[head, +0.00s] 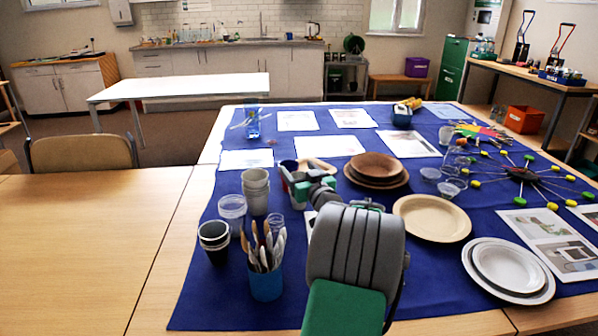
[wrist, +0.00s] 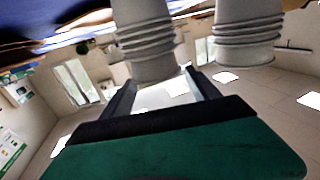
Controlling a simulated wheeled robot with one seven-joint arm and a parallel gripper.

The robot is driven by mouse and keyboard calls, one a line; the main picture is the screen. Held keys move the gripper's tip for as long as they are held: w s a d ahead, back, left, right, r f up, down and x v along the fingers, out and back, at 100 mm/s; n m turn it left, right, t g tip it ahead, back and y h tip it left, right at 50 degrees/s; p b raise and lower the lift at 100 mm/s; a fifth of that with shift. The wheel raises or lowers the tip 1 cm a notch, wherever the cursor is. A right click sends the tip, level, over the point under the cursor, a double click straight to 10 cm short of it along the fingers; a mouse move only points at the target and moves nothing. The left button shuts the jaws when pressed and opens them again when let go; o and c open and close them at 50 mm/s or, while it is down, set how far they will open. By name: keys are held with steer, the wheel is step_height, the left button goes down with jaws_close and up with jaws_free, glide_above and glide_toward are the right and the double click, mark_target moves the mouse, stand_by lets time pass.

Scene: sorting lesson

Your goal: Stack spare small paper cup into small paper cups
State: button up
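My gripper (head: 308,186) reaches out over the blue cloth, low among the cups. In the wrist view its two fingers (wrist: 160,78) stand wide apart. A ribbed grey-white small paper cup stack (wrist: 147,48) shows at the fingertips, between them; I cannot tell whether they touch it. A second similar stack (wrist: 248,32) stands to its right in the wrist view. In the head view a stack of grey-white small paper cups (head: 255,190) stands left of my gripper. A pale cup (head: 298,203) shows at the gripper, partly hidden by it. I cannot tell which is the spare cup.
A blue cutlery holder (head: 266,284), black cups (head: 213,240) and clear cups (head: 232,207) stand to the left. Brown bowls (head: 377,168) and plates (head: 433,217) lie to the right. The left wooden tables (head: 85,235) are clear.

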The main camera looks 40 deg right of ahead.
steer(key=v, duration=1.2)
